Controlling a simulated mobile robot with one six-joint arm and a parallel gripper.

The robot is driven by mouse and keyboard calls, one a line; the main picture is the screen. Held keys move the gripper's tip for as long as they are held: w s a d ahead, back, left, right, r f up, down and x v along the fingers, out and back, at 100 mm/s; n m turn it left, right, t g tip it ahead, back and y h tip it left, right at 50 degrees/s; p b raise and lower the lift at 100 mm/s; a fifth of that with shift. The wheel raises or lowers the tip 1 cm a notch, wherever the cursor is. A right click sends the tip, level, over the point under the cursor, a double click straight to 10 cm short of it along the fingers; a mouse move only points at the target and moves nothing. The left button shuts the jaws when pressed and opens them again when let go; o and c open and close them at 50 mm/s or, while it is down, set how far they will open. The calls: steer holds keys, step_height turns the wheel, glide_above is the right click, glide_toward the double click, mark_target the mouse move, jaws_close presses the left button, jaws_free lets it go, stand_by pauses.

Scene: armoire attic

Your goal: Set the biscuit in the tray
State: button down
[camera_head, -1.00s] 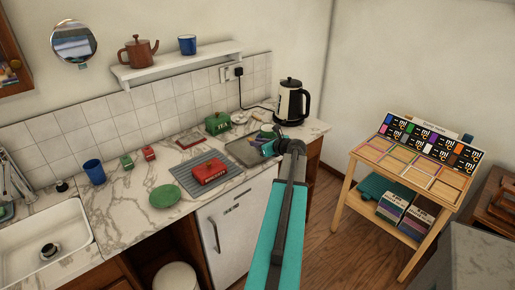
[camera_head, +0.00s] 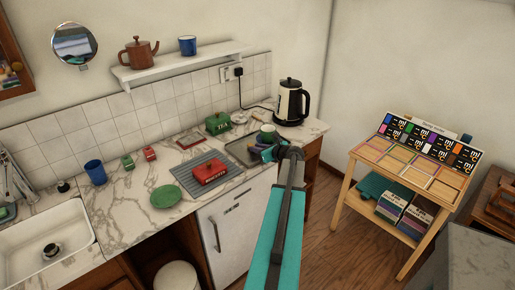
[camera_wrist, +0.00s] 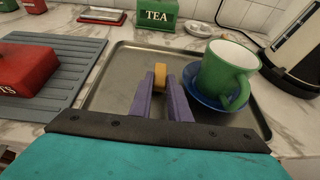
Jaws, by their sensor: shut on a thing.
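My gripper (camera_wrist: 161,83) is shut on the biscuit (camera_wrist: 160,72), a small orange-yellow piece between the purple fingertips in the wrist view. It is over the grey metal tray (camera_wrist: 112,82); whether the biscuit touches the tray floor I cannot tell. A green cup (camera_wrist: 225,75) on a blue saucer (camera_wrist: 205,101) is on the right part of the tray, beside the fingers. In the head view my gripper (camera_head: 267,154) is at the tray (camera_head: 238,149), and my arm hides part of it. The biscuit cannot be made out there.
Left of the tray is a ribbed grey mat (camera_head: 184,172) with a red box (camera_head: 209,171). A green TEA tin (camera_wrist: 157,14) stands behind the tray, a kettle (camera_head: 292,102) behind right. The tray's left half is clear.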

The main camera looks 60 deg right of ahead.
steer(key=shift+f, duration=0.2)
steer(key=c, duration=1.7)
jaws_free()
steer(key=shift+o, duration=0.2)
steer(key=shift+r, duration=0.2)
steer(key=shift+s+a+r, duration=0.1)
steer(key=shift+s+a, duration=0.05)
steer(key=shift+s, duration=0.3)
steer(key=b+v, duration=0.3)
steer(key=v, duration=0.8)
